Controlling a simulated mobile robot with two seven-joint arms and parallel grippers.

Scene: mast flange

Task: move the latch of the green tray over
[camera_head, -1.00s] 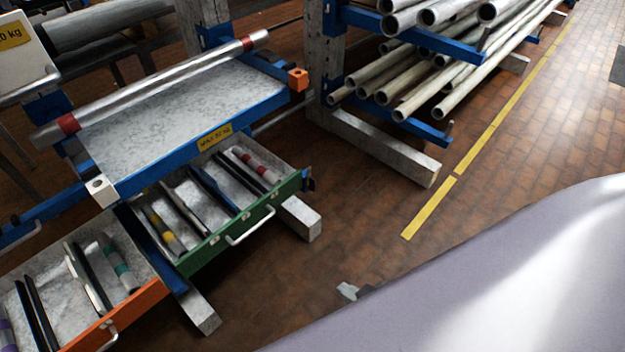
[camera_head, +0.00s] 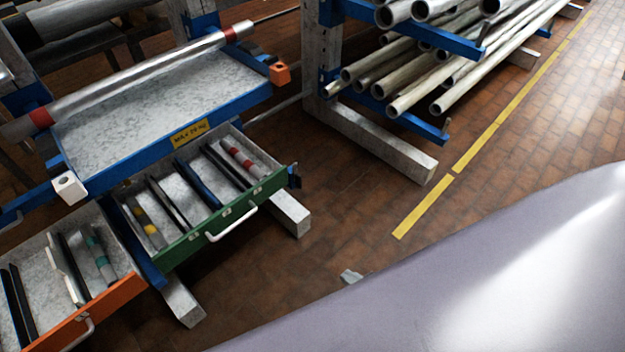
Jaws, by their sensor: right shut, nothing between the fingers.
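The green tray (camera_head: 190,244) is a drawer with a green front and a white handle (camera_head: 232,223), pulled out below the blue-framed shelf. It holds dark bars and tubes with yellow and red bands. A small dark blue piece (camera_head: 295,176) sits at the right end of its front; it may be the latch, but it is too small to tell its position. My right gripper (camera_head: 350,277) shows only as a small grey tip past the edge of my own pale arm, which hides the rest. It is shut and empty, apart from the tray, to its lower right. My left gripper is out of view.
An orange tray (camera_head: 112,305) stands open at lower left. The shelf (camera_head: 150,105) above carries a long metal tube (camera_head: 150,75) with red bands. A pipe rack with a concrete foot (camera_head: 385,145) stands to the right. Brick floor (camera_head: 340,215) is clear between.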

